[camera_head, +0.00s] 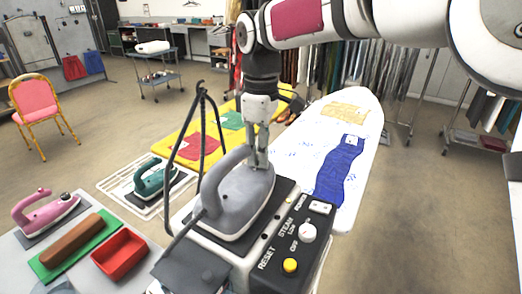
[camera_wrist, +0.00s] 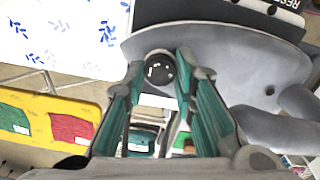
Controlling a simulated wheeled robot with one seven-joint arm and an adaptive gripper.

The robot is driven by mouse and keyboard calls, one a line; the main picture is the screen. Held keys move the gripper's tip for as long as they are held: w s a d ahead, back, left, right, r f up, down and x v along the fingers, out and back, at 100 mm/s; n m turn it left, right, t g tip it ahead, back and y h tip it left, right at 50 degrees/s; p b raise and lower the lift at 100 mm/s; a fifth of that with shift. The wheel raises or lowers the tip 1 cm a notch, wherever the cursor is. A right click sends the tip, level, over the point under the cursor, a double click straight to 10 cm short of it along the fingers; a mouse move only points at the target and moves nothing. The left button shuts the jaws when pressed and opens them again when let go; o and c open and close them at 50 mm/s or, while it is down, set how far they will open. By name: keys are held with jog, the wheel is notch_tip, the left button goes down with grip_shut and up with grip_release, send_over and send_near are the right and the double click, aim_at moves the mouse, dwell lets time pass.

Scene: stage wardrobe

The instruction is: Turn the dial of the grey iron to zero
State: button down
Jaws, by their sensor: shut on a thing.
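The grey iron (camera_head: 238,205) stands on a dark rest on top of a steam station (camera_head: 300,262), its handle rising toward the camera's left. My gripper (camera_head: 258,158) reaches down to the front part of the iron. In the wrist view the iron's dial (camera_wrist: 160,70), a dark round knob with white marks, lies between the fingertips of my gripper (camera_wrist: 163,72). The fingers are closed on the dial from both sides. In the head view the dial is hidden by the fingers. Its exact setting cannot be read.
A white knob (camera_head: 308,232) and a yellow button (camera_head: 290,265) sit on the station's panel. A teal iron (camera_head: 155,178), a pink iron (camera_head: 45,210) and a red tray (camera_head: 121,256) are to the left. An ironing board (camera_head: 290,150) with blue cloth extends behind, right.

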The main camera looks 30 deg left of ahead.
dwell(0.3)
jog(key=c, duration=1.3)
grip_release()
